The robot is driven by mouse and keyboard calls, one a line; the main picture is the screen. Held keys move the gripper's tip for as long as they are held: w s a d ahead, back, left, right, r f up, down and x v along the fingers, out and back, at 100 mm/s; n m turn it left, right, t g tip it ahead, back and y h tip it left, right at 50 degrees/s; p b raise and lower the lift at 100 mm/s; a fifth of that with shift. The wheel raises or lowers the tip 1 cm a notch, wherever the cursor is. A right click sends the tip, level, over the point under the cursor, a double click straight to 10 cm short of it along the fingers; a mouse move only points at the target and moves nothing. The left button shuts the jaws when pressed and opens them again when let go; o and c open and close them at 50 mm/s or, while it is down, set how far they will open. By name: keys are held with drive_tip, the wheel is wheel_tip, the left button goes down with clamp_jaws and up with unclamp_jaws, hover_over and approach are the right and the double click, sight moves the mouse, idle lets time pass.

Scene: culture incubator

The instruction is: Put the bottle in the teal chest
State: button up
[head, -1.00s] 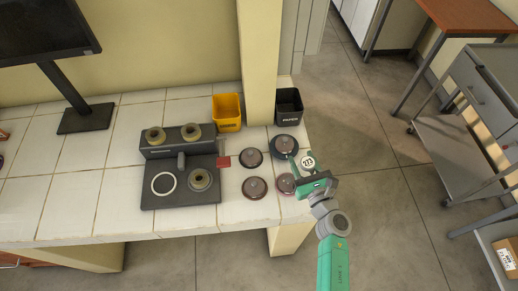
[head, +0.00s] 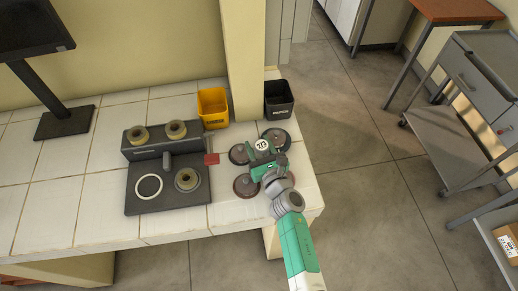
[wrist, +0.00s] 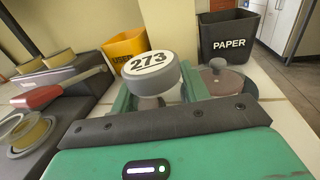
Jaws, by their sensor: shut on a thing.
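The bottle (wrist: 150,70) has a white and grey cap marked 273. It is upright between the two green fingers of my gripper (wrist: 155,92), which is shut on it. In the head view the bottle's cap (head: 262,145) shows above the right end of the tiled counter, among the dark round lids. My gripper (head: 263,160) hides part of the lids below. The bottle's lower part is hidden, so I cannot tell whether it touches anything. No teal chest shows in either view.
Dark round lids with knobs (head: 245,185) lie around my gripper. A grey device (head: 140,200) with tan rings and a red-handled lever (head: 211,158) stands to the left. A yellow bin (head: 213,110) and black PAPER bin (head: 280,100) stand behind, beside a pillar (head: 246,60).

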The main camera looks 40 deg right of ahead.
drive_tip(key=shift+f, duration=0.2)
drive_tip(key=o, duration=1)
drive_tip(key=shift+o, duration=0.2)
drive_tip(key=shift+r, duration=0.25)
drive_tip(key=p+v, duration=0.3)
drive_tip(key=v, duration=0.9)
drive_tip(key=shift+f+p, duration=0.1)
drive_tip(key=shift+p, duration=0.2)
